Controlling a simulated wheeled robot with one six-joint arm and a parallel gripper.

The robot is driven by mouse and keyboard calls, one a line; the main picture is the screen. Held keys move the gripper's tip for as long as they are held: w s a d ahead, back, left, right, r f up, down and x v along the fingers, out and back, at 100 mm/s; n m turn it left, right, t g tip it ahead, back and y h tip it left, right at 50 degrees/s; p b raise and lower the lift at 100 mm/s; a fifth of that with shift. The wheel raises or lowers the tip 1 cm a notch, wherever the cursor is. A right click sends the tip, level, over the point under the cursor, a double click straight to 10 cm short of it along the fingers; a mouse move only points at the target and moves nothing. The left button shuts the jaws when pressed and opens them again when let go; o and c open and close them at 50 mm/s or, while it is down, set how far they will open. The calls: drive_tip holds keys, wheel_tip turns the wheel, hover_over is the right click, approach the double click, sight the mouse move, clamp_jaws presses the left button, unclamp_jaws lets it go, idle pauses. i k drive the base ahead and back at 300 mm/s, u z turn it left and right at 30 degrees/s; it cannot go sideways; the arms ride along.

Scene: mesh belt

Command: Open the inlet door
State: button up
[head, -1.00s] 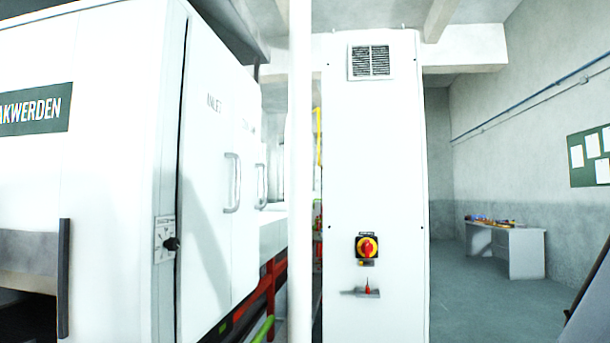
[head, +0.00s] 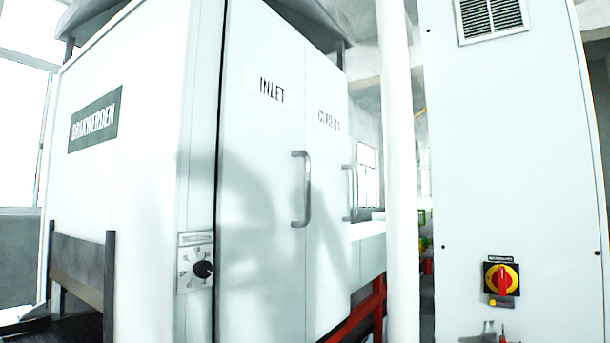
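The inlet door (head: 262,170) is a tall white panel marked "INLET" on the side of the white machine. It looks shut, flush with the panel to its right. Its grey vertical bar handle (head: 306,190) sits near its right edge. A second door (head: 330,170) with partly readable lettering and its own handle (head: 349,193) is to the right. A soft shadow falls across the inlet door. My gripper is not in view.
A black rotary knob (head: 203,269) on a plate is left of the inlet door. A white vertical post (head: 398,180) stands right of the doors. A tall cabinet (head: 500,150) with a red and yellow switch (head: 502,279) fills the right side.

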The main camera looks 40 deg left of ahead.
sight(264, 203)
drive_tip(key=u, duration=0.65)
drive_tip(key=i, duration=0.95)
drive_tip(key=u, duration=0.8)
